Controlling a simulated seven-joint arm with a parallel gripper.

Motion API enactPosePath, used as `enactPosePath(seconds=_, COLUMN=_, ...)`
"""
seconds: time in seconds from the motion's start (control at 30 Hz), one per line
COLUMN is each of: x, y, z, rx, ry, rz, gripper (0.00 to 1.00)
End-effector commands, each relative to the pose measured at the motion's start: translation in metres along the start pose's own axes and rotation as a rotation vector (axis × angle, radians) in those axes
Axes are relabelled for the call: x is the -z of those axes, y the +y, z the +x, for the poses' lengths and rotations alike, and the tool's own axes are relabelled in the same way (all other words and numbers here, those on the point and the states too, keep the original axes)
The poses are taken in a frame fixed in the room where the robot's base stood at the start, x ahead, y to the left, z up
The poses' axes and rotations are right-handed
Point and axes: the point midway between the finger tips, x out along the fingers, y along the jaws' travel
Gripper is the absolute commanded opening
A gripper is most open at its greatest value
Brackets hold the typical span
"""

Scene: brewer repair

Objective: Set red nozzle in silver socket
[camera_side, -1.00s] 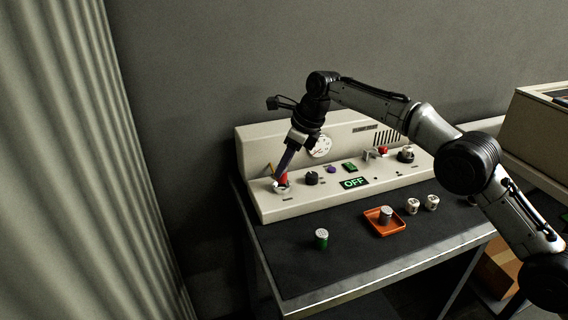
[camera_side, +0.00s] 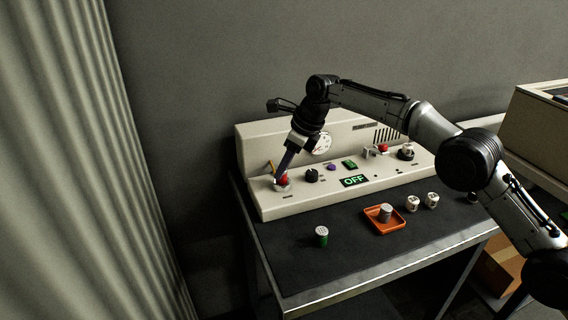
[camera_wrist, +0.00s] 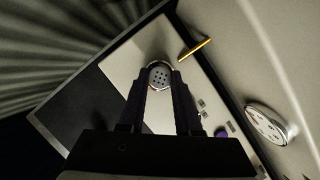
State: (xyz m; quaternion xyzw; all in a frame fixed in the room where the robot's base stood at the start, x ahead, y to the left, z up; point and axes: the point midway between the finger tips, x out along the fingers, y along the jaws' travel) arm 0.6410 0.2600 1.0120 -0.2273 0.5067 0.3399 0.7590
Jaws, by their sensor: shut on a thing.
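The red nozzle (camera_side: 284,180) is at the silver socket (camera_side: 281,188) on the left end of the brewer's cream panel. My gripper (camera_side: 281,176) reaches down to it from above, with its jaws shut on the nozzle. In the wrist view the nozzle's pale, holed top (camera_wrist: 159,76) sits between my fingertips (camera_wrist: 160,82), with a silvery rim around it. The fingers and nozzle hide most of the socket, so I cannot tell how deep the nozzle sits.
An orange lever (camera_side: 270,167) stands close behind the socket. A black knob (camera_side: 311,176) is to its right.

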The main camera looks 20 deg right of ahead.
Motion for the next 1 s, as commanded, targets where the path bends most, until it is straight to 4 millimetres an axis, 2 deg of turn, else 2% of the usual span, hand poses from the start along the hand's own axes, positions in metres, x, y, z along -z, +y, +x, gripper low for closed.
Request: enactPosePath(seconds=1.0, x=0.0020, y=0.0000, z=0.0051, rx=0.000, ry=0.000, rz=0.000, gripper=0.00)
